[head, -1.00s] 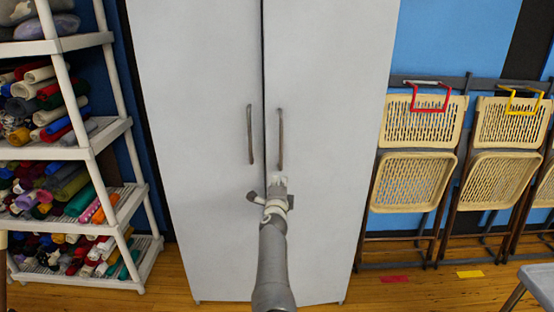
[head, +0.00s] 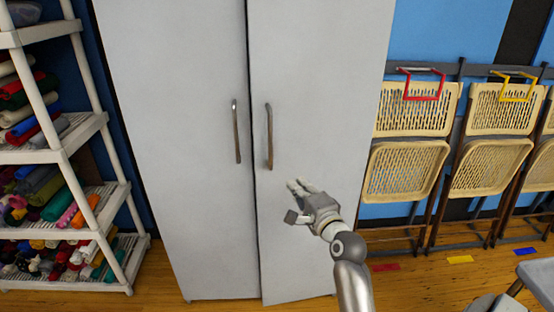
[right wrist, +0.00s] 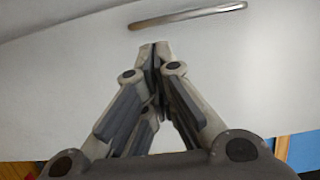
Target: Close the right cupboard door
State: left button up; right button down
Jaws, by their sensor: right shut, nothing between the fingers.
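The right cupboard door (head: 325,120) is a tall pale grey panel with a dark vertical bar handle (head: 269,136). Its lower inner corner sits slightly lower and prouder than the left door's, so it looks slightly ajar. The left cupboard door (head: 175,130) looks flush, with its own handle (head: 236,132). My right gripper (head: 297,186) is in front of the right door, below and right of its handle. In the right wrist view its fingertips (right wrist: 154,48) meet with nothing between them, and the handle (right wrist: 190,17) lies beyond them. I cannot tell whether they touch the door. My left gripper is out of view.
A white shelf rack (head: 88,133) with coloured fabric rolls stands left of the cupboard. Folding chairs (head: 405,170) hang or lean along the blue wall at right. A grey surface (head: 537,272) shows at the lower right. Wooden floor lies in front.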

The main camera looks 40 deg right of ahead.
jog(key=p+x, duration=0.1)
jog(key=x, duration=1.2)
jog(key=shift+w+d, duration=0.15)
jog(key=shift+w, duration=0.05)
jog(key=shift+f, duration=0.1)
